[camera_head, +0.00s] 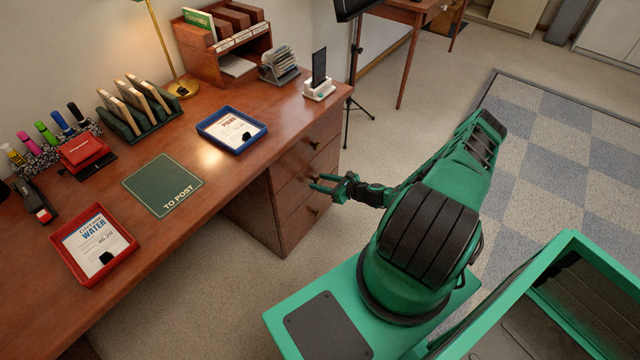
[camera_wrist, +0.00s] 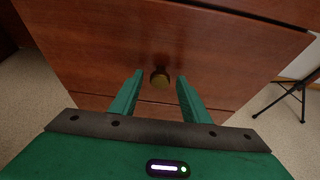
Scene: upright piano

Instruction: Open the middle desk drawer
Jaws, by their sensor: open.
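The wooden desk has a stack of drawers at its right end. The middle drawer (camera_head: 291,198) looks shut, its front flush with the others. My gripper (camera_head: 317,181) is in front of it, open and empty.
The upper knob (camera_head: 315,146) and lower knob (camera_head: 314,210) are close above and below my gripper. The desktop (camera_head: 225,178) holds a blue tray (camera_head: 232,130), a red tray (camera_head: 94,246) and a green mat (camera_head: 163,185). A black tripod (camera_head: 349,105) stands behind the desk's right end.

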